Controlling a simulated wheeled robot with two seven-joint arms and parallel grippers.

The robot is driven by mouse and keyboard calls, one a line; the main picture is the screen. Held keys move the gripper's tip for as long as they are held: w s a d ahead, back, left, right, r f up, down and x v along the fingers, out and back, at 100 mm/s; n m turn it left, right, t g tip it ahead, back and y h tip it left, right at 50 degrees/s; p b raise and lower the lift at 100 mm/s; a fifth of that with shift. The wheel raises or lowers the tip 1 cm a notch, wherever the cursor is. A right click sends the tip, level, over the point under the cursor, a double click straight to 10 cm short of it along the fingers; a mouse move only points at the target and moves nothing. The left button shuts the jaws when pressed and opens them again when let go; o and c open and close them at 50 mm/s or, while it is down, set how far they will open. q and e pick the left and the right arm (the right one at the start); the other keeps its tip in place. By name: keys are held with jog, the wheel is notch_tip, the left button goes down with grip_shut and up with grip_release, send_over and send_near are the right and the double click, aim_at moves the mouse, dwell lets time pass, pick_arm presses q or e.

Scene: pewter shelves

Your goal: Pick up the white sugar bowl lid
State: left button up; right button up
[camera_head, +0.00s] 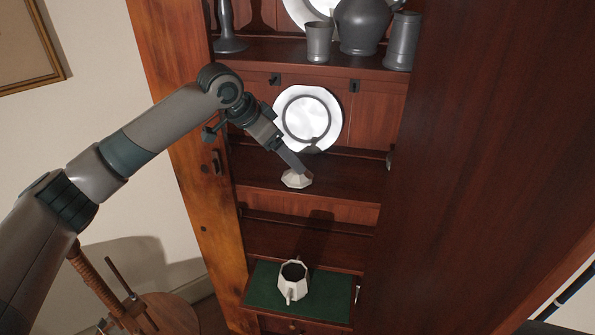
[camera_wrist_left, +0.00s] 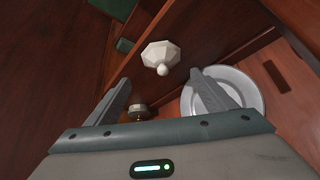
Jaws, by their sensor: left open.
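The white sugar bowl lid (camera_head: 297,179) is faceted and sits on the middle shelf of the cupboard. In the left wrist view the lid (camera_wrist_left: 160,52) shows its round knob pointing toward me, just beyond the fingertips. My left gripper (camera_head: 304,171) is at the lid in the head view, its fingers overlapping the lid's upper edge. In the wrist view the left gripper (camera_wrist_left: 160,76) has its fingers spread wide with nothing held between them. Whether a finger touches the lid cannot be told. My right gripper is not in view.
A white plate (camera_head: 307,119) leans behind the lid and lies close to one finger in the wrist view (camera_wrist_left: 255,92). A white faceted bowl (camera_head: 293,280) stands on a green mat (camera_head: 335,297) below. Pewter vessels (camera_head: 362,24) stand on the shelf above. Wooden sides (camera_head: 460,170) flank the shelves.

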aim_at(291, 178)
pick_arm(q)
jog(key=shift+w+d+f+p, duration=0.3)
jog(key=shift+f+p, duration=0.1)
jog(key=shift+f, duration=0.1)
jog(key=shift+w+d+f, duration=0.1)
jog(key=shift+d+f, duration=0.15)
jog(key=shift+f, duration=0.25)
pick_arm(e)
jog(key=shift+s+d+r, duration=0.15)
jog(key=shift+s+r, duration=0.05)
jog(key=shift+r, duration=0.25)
